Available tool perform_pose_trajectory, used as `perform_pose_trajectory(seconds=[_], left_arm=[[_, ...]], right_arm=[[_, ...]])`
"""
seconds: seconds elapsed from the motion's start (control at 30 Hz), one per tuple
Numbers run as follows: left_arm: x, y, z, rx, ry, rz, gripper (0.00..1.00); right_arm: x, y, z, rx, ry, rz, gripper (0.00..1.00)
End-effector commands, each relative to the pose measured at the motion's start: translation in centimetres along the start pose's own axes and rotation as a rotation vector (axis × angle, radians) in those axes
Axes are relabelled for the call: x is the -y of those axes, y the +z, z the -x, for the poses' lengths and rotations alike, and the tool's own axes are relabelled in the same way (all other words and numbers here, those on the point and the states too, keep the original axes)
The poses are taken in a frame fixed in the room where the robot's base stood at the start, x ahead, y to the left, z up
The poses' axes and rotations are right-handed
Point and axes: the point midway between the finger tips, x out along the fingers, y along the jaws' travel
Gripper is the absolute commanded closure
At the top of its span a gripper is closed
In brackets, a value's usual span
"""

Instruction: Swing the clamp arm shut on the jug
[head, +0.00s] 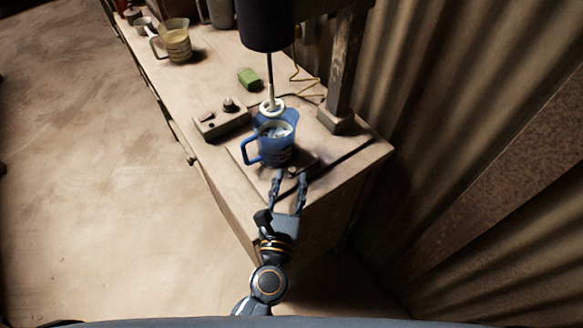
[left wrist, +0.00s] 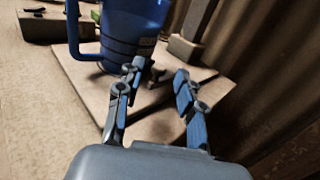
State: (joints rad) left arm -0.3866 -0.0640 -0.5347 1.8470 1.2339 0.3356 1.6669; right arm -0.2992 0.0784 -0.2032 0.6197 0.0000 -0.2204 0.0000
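A blue jug (head: 277,151) with its handle to the left stands upright on a flat base board (head: 240,158), under a mixer. Its lower part also shows in the left wrist view (left wrist: 128,35). A dark thin bar (head: 343,158), which looks like the clamp arm, lies out to the right of the jug, apart from it. A small dark knob (head: 292,171) sits in front of the jug; it also shows in the left wrist view (left wrist: 157,72). My left gripper (head: 290,178) is open, its fingertips on either side of the knob; I cannot tell whether they touch it. My right gripper is out of view.
The mixer's motor (head: 266,24) hangs over the jug, with a post (head: 345,70) behind to the right. A control box (head: 222,121), a green sponge (head: 249,78) and a measuring jug (head: 175,42) are on the bench. A corrugated wall (head: 450,90) bounds the right side.

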Motion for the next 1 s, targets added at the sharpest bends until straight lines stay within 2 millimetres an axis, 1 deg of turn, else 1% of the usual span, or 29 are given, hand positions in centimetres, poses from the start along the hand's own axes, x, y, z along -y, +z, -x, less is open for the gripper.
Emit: perform_pose_trajectory(seconds=[0.03,0.07,0.17,0.3,0.53,0.57,0.6,0.67,0.7,0.73,1.0], left_arm=[[0.0,0.2,-0.8,0.001,0.001,0.0,0.62],[0.0,0.2,-1.1,0.001,0.001,0.001,0.62],[0.0,0.1,-2.0,0.0,0.0,0.001,0.62],[0.0,0.0,-2.5,-0.001,0.0,0.001,0.62],[0.0,-0.1,-2.5,-0.001,0.0,0.001,0.62],[0.0,-0.1,-2.5,-0.001,0.0,0.001,0.66],[0.0,-0.1,-2.5,-0.001,0.0,0.001,0.74],[0.0,-0.1,-2.5,-0.001,0.0,0.001,0.87],[0.0,-0.1,-2.5,-0.001,0.0,0.001,0.95],[0.0,-0.1,-2.5,-0.001,0.0,0.001,1.0],[-0.1,-0.1,-2.5,0.0,-0.002,0.0,1.0]], right_arm=[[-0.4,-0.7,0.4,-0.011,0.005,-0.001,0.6],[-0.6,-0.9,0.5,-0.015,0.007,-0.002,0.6],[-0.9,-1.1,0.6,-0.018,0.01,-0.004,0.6],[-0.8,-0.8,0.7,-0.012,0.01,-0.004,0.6],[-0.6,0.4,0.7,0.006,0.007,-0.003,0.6],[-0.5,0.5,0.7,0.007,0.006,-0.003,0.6],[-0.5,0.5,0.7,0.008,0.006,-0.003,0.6],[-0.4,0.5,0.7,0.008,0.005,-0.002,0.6],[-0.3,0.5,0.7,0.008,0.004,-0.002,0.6],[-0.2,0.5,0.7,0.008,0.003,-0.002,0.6],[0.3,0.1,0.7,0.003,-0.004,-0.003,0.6]])
